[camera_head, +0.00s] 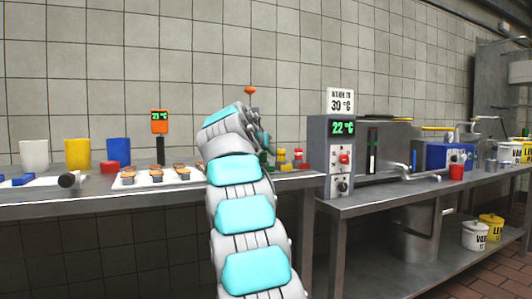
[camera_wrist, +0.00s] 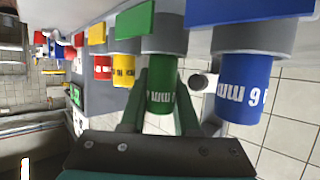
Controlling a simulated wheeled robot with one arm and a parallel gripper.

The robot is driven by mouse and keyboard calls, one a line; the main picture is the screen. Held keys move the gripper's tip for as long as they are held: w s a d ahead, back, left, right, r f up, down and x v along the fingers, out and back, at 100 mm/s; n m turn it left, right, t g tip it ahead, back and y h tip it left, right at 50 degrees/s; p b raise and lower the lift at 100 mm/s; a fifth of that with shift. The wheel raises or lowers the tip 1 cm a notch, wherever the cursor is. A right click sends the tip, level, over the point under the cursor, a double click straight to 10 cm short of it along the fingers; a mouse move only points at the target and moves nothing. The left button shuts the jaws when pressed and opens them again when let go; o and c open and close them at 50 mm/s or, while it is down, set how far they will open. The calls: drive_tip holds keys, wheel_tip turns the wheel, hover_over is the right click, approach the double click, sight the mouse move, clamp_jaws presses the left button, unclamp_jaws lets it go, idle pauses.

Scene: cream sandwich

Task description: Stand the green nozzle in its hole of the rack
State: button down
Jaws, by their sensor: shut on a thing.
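The green nozzle (camera_wrist: 160,85) is between the two fingers of my gripper (camera_wrist: 160,115) in the wrist view, which is shut on it. It lines up with a grey collar (camera_wrist: 163,40) by a green tag (camera_wrist: 135,20). How deep it sits in the collar I cannot tell. The rack's blue nozzle (camera_wrist: 243,98), yellow nozzle (camera_wrist: 123,70) and red nozzle (camera_wrist: 103,68) stand in the same row. In the head view, red and yellow pieces (camera_head: 298,158) show just right of my arm, which hides most of the gripper.
A tray (camera_head: 128,183) of small sandwich-like pieces lies left of my arm. White, yellow and blue cups (camera_head: 118,150) stand further left. A grey control box (camera_head: 342,158) reading 22 °C stands right of the rack. A round dark knob-like thing (camera_wrist: 198,82) shows between the green and blue nozzles.

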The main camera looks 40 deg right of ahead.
drive_tip(key=shift+f+b, duration=0.4)
drive_tip(key=shift+f, duration=0.05)
drive_tip(key=c, duration=0.6)
unclamp_jaws()
drive_tip(key=shift+o, duration=0.2)
drive_tip(key=shift+f, duration=0.1)
drive_tip(key=shift+s+a, duration=0.1)
drive_tip(key=shift+a, duration=0.05)
drive_tip(key=v, duration=0.7)
drive_tip(key=shift+s+a+r, duration=0.1)
drive_tip(key=shift+a+r, duration=0.15)
drive_tip(key=shift+r, duration=0.1)
